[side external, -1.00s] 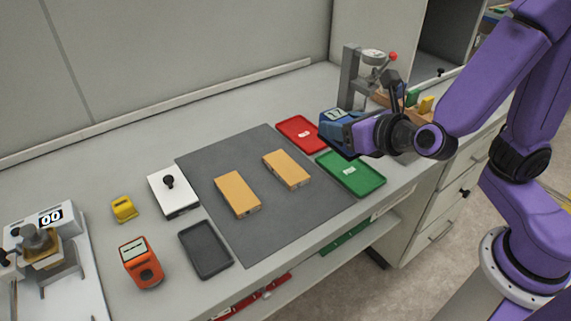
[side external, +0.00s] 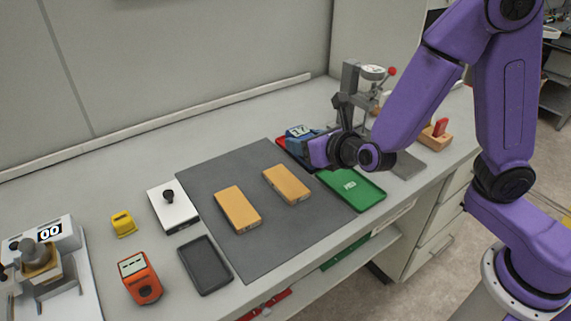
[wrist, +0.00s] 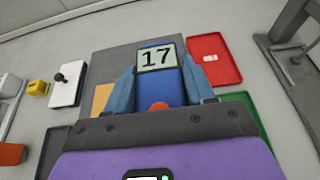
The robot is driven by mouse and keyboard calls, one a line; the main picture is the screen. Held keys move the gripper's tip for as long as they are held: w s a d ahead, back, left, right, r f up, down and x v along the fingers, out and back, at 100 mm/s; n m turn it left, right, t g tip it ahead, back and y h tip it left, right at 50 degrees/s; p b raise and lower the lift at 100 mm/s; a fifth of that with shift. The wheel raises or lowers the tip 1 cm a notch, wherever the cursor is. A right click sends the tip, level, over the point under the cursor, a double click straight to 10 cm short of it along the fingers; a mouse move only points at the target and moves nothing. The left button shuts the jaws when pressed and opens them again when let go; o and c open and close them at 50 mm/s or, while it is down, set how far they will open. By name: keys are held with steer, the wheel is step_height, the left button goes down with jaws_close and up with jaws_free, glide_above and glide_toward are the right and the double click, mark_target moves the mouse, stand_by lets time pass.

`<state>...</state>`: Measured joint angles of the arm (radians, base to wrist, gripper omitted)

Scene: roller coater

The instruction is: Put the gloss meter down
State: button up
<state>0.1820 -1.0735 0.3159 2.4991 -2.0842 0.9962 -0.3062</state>
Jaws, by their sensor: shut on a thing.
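The gloss meter (side external: 299,132) is a blue block with a pale display reading 17. My gripper (side external: 316,148) is shut on it. In the wrist view the meter (wrist: 158,86) sits between two blue-grey fingers, display facing up. In the side view it is at the back right of the grey mat (side external: 240,250), in front of part of the red tray (side external: 282,144). The wrist view shows the red tray (wrist: 214,58) to its right, apart from it. My gripper hides the meter's underside, so I cannot tell whether it touches anything.
Two tan blocks (side external: 238,209) lie on the mat. A green tray (side external: 351,189) lies to the right, below my gripper. An orange meter (side external: 139,279), a dark tray (side external: 205,265), a white plate with a black knob (side external: 172,208) and a yellow piece (side external: 123,224) stand left. A grey stand (side external: 349,85) is behind.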

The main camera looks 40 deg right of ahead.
steer(key=w+f, duration=0.1)
steer(key=f, duration=0.1)
steer(key=w+a+f, duration=0.1)
steer(key=w+f, duration=0.3)
steer(key=shift+a, duration=0.3)
steer(key=shift+w+f, duration=0.15)
steer(key=shift+f, duration=1.45)
steer(key=shift+f, duration=0.1)
steer(key=o, duration=1.4)
steer(key=shift+f, duration=0.1)
steer(key=shift+s+a+r, duration=0.1)
steer(key=shift+s+r, duration=0.2)
steer(key=shift+s, duration=0.05)
steer(key=v, duration=1.1)
steer(key=shift+s+r, duration=0.1)
